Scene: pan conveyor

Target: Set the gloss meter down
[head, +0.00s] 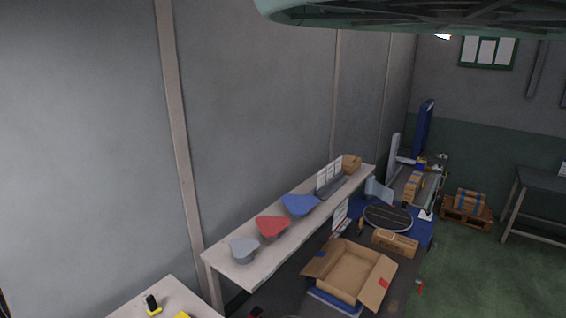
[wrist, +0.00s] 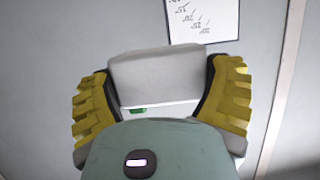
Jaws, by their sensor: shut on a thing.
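In the wrist view my gripper (wrist: 161,70) has its two ribbed yellow fingers closed on the sides of a pale grey boxy thing, which I take to be the gloss meter (wrist: 152,82). A small green patch shows at its lower edge. The meter is in the air in front of a grey wall, and no surface shows touching it. Its underside and far side are hidden. In the head view I cannot make out my gripper or the meter.
A long bench (head: 268,258) along the wall holds grey (head: 244,250), red (head: 272,226) and blue (head: 300,205) pieces. A near table (head: 135,306) bears a black-and-yellow item (head: 152,305). An open carton (head: 350,272) stands right of the bench.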

